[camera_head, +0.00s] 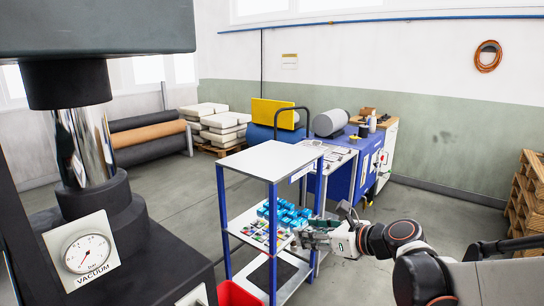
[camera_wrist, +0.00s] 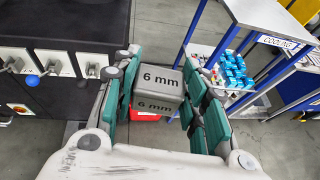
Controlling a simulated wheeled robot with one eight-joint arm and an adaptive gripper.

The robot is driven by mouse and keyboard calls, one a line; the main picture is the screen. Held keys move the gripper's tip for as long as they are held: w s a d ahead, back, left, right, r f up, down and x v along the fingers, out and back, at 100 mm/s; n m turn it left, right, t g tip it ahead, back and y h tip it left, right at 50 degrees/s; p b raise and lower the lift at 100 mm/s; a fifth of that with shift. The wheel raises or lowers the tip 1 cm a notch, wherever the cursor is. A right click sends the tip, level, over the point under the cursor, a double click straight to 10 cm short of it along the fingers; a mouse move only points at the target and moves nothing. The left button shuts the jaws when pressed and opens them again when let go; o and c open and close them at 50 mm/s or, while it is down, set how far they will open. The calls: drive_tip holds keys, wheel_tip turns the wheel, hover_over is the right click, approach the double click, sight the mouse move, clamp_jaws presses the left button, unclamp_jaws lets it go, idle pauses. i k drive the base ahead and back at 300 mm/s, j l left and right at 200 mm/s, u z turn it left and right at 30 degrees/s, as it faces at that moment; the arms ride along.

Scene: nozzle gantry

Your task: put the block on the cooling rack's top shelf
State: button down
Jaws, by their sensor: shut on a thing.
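A grey block (camera_wrist: 157,90) marked "6 mm" sits between the green-padded fingers of my gripper (camera_wrist: 162,68) in the wrist view. My gripper is shut on it, with nothing beneath it but floor and a red bin. The cooling rack (camera_head: 220,212) has blue posts and white shelves; its "COOLING" label (camera_wrist: 279,42) shows in the wrist view. The rack's top shelf (camera_head: 270,160) is bare. In the head view my gripper (camera_head: 318,238) is low at the rack's right side, below top-shelf height; the block is hard to make out there.
Blue blocks (camera_head: 288,214) and small coloured pieces lie on the rack's middle shelf. A red bin (camera_head: 238,293) stands on the floor by the rack. A dark machine with a vacuum gauge (camera_head: 87,253) fills the left. A blue workbench (camera_head: 345,175) stands behind the rack.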

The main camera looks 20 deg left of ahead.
sight(269, 158)
drive_tip(key=i+l, duration=0.1)
drive_tip(key=i, duration=0.35)
drive_tip(key=i+u, duration=0.15)
drive_tip(key=i, duration=0.3)
drive_tip(key=i+l, duration=0.2)
drive_tip(key=i, duration=0.25)
drive_tip(key=i+j+u, duration=0.15)
drive_tip(key=u, duration=0.3)
drive_tip(key=i+u, duration=0.6)
drive_tip(key=u, duration=0.25)
drive_tip(key=i+u, duration=0.25)
drive_tip(key=u, duration=0.2)
drive_tip(key=i+j+z, duration=0.1)
drive_tip(key=i+z, duration=0.2)
drive_tip(key=i+j+z, duration=0.3)
drive_tip(key=i, duration=0.15)
drive_tip(key=i+l, duration=0.05)
